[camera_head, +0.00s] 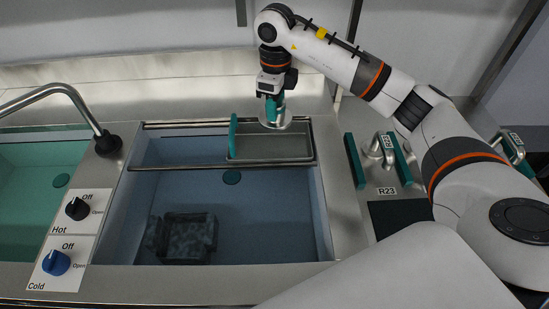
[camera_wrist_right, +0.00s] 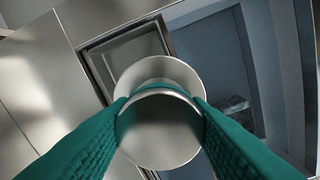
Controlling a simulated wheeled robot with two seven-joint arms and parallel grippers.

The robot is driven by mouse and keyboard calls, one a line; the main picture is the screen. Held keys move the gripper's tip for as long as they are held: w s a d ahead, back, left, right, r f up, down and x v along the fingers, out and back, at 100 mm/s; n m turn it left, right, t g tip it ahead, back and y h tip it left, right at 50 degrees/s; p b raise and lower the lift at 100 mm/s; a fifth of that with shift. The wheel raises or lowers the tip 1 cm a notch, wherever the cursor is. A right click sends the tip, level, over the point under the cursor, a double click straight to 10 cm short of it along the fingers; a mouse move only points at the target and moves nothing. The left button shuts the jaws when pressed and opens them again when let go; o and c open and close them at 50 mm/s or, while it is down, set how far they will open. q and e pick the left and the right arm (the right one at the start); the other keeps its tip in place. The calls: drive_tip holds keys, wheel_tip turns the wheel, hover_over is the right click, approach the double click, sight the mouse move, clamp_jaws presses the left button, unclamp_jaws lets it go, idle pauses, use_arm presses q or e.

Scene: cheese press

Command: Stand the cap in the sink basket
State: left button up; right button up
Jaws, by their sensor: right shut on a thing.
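The cap (camera_head: 270,125), a round silver metal piece with a wider disc, hangs from my right gripper (camera_head: 274,107). In the right wrist view, the teal fingers of my right gripper (camera_wrist_right: 160,107) are shut on the narrower part of the cap (camera_wrist_right: 160,140), one on each side. The sink basket (camera_head: 295,157) is a shallow metal tray across the back right of the blue sink. The cap is at the basket's back edge in the head view; I cannot tell if they touch. The basket also shows in the wrist view (camera_wrist_right: 103,66). My left gripper is not in view.
A teal upright piece (camera_head: 232,136) stands at the basket's left end. A dark crumpled block (camera_head: 188,237) lies on the sink floor (camera_head: 270,235). A faucet (camera_head: 60,92) is at left. Teal plates (camera_head: 355,161) with a silver part stand on the right counter by the R23 label.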

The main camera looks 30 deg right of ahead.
drive_tip(key=w+d+f+m+b, duration=0.2)
drive_tip(key=d+f+m+b, duration=0.15)
drive_tip(key=f+m, duration=0.45)
drive_tip(key=m+p, duration=0.1)
drive_tip(key=m, duration=0.2)
hover_over(285, 151)
wheel_tip(285, 151, down, 8)
drive_tip(key=shift+w+r, duration=0.1)
drive_tip(key=shift+f, duration=0.35)
drive_tip(key=shift+f, duration=0.15)
drive_tip(key=o, duration=1.2)
